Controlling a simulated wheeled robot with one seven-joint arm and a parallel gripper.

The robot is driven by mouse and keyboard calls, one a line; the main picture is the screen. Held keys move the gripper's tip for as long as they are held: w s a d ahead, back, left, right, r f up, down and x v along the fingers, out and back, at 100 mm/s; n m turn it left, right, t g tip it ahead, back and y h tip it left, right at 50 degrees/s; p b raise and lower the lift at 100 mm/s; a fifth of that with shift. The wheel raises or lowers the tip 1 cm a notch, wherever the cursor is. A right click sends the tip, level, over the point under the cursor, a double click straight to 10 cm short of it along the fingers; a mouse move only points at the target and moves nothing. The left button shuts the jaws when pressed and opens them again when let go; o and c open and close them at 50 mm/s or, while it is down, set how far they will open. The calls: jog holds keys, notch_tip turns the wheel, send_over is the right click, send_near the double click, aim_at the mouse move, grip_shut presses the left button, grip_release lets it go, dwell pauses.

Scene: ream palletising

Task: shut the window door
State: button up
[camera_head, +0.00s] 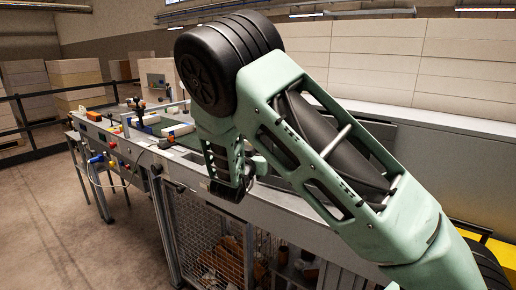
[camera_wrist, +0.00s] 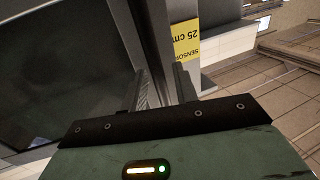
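A large dark pane in a grey metal frame (camera_wrist: 62,70), which looks like the window door, fills the left of the wrist view. A pale metal upright (camera_wrist: 160,35) runs along its right side. My gripper (camera_wrist: 162,88) has its two dark fingers apart, with part of the grey metal showing between them. I cannot tell whether either finger touches it. In the head view my gripper (camera_head: 228,190) points down over the near edge of the long machine. My arm hides what lies behind it there, and I cannot make out the door in that view.
A yellow label reading "25 cm SENSOR" (camera_wrist: 186,42) is on the upright. The long machine bench (camera_head: 290,212) has a wire mesh panel (camera_head: 218,238) below. Clear floor (camera_head: 60,225) lies to the left.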

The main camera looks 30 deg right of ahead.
jog(key=shift+w+d, duration=0.1)
jog(key=shift+d, duration=0.15)
grip_shut()
jog(key=shift+s+b+x, duration=0.2)
jog(key=shift+b+x, duration=0.65)
jog(key=shift+x, duration=1.1)
jog(key=shift+w+d, duration=0.1)
jog(key=shift+d, duration=0.3)
jog(key=shift+c, duration=1.6)
grip_release()
jog(key=shift+r, duration=0.1)
jog(key=o, duration=0.3)
